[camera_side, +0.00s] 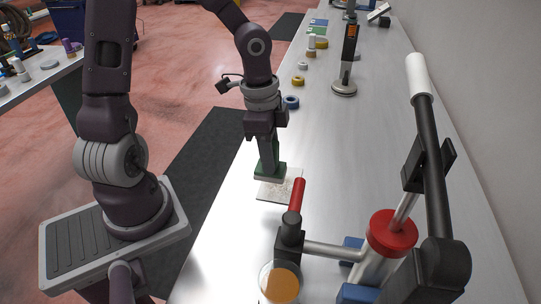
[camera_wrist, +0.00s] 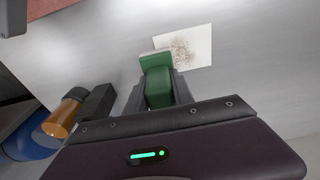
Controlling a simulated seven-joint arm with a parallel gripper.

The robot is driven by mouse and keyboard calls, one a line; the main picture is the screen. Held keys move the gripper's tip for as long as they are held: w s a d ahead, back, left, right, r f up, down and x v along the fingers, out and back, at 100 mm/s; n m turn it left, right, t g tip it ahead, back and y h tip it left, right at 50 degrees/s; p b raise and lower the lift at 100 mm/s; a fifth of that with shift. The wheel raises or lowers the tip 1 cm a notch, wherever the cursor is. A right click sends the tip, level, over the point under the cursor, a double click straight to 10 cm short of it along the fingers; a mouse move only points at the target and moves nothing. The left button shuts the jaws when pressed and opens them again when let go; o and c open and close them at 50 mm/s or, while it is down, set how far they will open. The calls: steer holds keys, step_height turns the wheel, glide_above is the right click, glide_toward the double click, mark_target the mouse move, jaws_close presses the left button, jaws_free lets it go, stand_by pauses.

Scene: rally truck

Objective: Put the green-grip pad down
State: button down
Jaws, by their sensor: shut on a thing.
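The green-grip pad (camera_side: 269,172) is a green block with a flat base, at the near-left part of the bench in the side view. My gripper (camera_side: 267,152) points down and is shut on its green grip. The pad also shows in the wrist view (camera_wrist: 157,88), between the fingers of my gripper (camera_wrist: 160,98). A pale sheet with a speckled grey-brown patch (camera_side: 280,190) lies on the bench under or right beside the pad. It also shows in the wrist view (camera_wrist: 195,47). I cannot tell whether the pad's base touches the sheet or hovers just above it.
A red-handled fixture (camera_side: 297,195) with an orange-filled clear cup (camera_side: 281,284) stands close in front of the sheet. A large lever press (camera_side: 393,230) fills the near right. A blue ring (camera_side: 291,102) and other small parts lie farther back. The bench's middle is clear.

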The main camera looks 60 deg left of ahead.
steer(key=w+a+r, duration=0.1)
steer(key=w+a, duration=1.6)
steer(key=w, duration=0.4)
steer(key=f, duration=0.9)
steer(key=shift+w+d+f, duration=0.15)
steer(key=shift+w+f, duration=0.05)
steer(key=shift+f, duration=0.1)
steer(key=shift+f, duration=0.1)
steer(key=c, duration=1.1)
jaws_free()
